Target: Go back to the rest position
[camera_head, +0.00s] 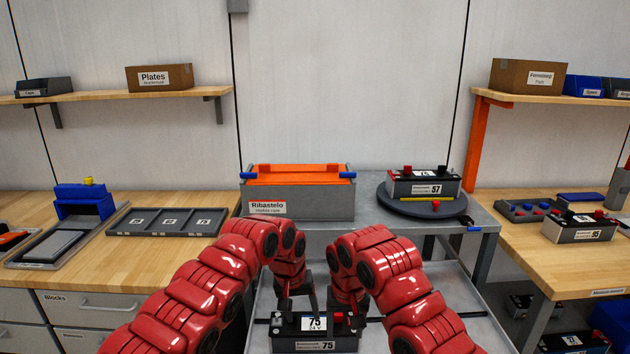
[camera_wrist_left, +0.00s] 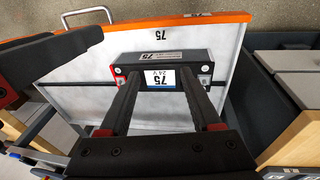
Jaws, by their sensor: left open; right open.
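A dark battery module labelled 75 (camera_head: 315,347) sits on the grey tray surface in front of me. In the left wrist view the module (camera_wrist_left: 162,58) rests in a pale tray with an orange edge (camera_wrist_left: 190,17), also marked 75. My left gripper (camera_head: 300,302) is open above the left part of the module. Its fingers (camera_wrist_left: 160,92) lie on either side of the white and blue label in the wrist view, with nothing visible between them. My right gripper (camera_head: 346,308) is open close by, at the module's right part. Whether either gripper touches the module is unclear.
A grey case with orange inside, labelled Ribastelo (camera_head: 320,207), stands behind my arms. A round turntable (camera_head: 425,208) beside it carries module 57 (camera_head: 424,187). Side benches hold a three-slot tray (camera_head: 165,233) left and module 95 (camera_head: 578,231) right. My forearms are close together.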

